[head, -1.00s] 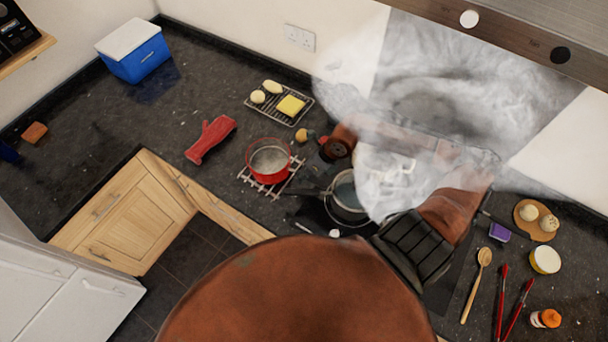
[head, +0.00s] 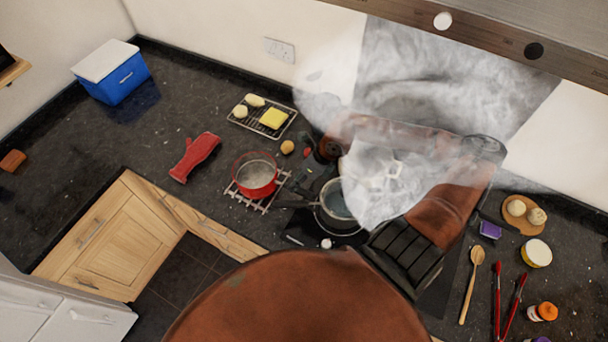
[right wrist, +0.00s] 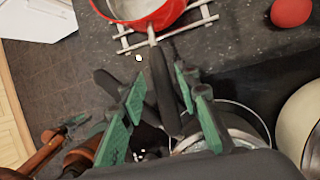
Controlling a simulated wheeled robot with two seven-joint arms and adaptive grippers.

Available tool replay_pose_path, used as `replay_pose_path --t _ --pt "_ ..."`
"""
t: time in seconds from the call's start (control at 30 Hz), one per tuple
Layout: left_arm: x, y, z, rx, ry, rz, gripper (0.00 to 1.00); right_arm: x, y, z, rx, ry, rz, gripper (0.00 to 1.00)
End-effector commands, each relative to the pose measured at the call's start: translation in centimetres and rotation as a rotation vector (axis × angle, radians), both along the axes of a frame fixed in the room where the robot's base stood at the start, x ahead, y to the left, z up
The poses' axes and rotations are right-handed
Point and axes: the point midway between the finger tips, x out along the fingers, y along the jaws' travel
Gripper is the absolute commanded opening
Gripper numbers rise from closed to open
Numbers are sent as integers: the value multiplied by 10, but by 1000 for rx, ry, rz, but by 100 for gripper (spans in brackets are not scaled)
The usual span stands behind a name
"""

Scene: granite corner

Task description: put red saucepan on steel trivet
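The red saucepan (head: 257,178) stands over the steel trivet (head: 266,207), whose bars stick out around it. Both also show at the top of the right wrist view, the saucepan (right wrist: 152,17) and the trivet (right wrist: 190,27). My right gripper (right wrist: 160,90) has its green-padded fingers on either side of the saucepan's dark handle, with gaps visible, so it looks open around it. In the head view, steam partly veils the right arm. A small green and brown part at the lower left of the right wrist view may be my left gripper (right wrist: 75,125); its state is unclear.
A steel pot (head: 338,203) stands on the hob close to the right gripper. A red mitt (head: 195,156) and a rack (head: 243,119) with food lie left and behind. A round orange-brown item (head: 287,147) is near the saucepan. Counter at far left is mostly clear.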

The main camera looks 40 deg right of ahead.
Motion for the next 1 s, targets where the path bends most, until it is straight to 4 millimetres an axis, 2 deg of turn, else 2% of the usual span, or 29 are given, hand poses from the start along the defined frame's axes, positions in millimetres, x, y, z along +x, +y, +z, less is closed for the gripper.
replay_pose_path --t 0.2,0.4,1.0 --pt "0 0 -3 0 1 0 40 -15 -13 38 -4 2 0 30" --pt "0 0 -2 0 0 0 40 -20 -18 56 0 1 -1 30" --pt "3 -1 -2 -1 -4 0 40 -21 -19 61 1 0 0 30"
